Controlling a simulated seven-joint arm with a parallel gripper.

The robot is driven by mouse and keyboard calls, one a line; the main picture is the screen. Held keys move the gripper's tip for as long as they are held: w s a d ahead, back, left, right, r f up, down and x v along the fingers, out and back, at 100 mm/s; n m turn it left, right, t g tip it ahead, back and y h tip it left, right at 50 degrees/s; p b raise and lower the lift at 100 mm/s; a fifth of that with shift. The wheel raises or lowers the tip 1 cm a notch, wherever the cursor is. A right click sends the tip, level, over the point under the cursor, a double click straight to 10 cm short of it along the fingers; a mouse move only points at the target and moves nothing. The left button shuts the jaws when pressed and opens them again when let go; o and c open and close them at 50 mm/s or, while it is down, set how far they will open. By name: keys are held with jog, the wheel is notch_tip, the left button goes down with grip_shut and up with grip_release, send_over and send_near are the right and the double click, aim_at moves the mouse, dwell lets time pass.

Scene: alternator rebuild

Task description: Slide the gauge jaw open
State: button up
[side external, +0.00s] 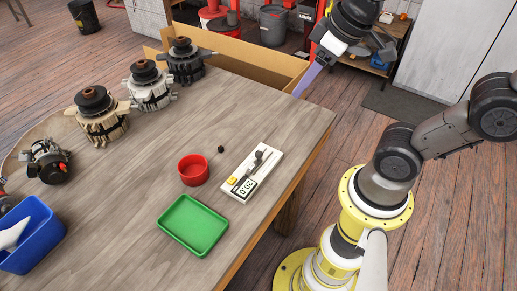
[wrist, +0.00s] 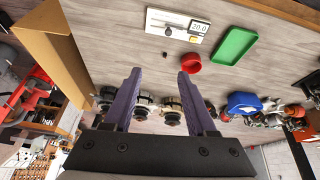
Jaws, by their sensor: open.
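The gauge (side external: 252,174) is a white flat block with a dark sliding jaw part, a yellow piece and a display that seems to read 20.0. It lies near the table's front right edge. In the wrist view the gauge (wrist: 178,25) is at the top, beyond my fingertips. My gripper (side external: 300,90) is high at the upper right in the side view, well apart from the gauge. In the wrist view the purple fingers of my gripper (wrist: 159,73) are spread with nothing between them. The gauge's jaw gap is too small to make out.
A red bowl (side external: 194,170), a green tray (side external: 193,226) and a small black piece (side external: 221,149) are near the gauge. Several alternators (side external: 101,115) line the table's far left side. A blue bin (side external: 31,238) is at the left. A cardboard box (side external: 235,52) stands behind the table (side external: 275,105).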

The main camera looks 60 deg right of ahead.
jog(key=w+a+f+g, duration=0.1)
jog(key=w+f+g, duration=0.1)
jog(key=w+f, duration=0.35)
jog(key=n+g, duration=0.1)
jog(key=g, duration=0.2)
send_over(259, 153)
notch_tip(259, 153, down, 6)
notch_tip(259, 153, down, 12)
jog(key=shift+f, duration=0.15)
grip_shut()
dwell(1.1)
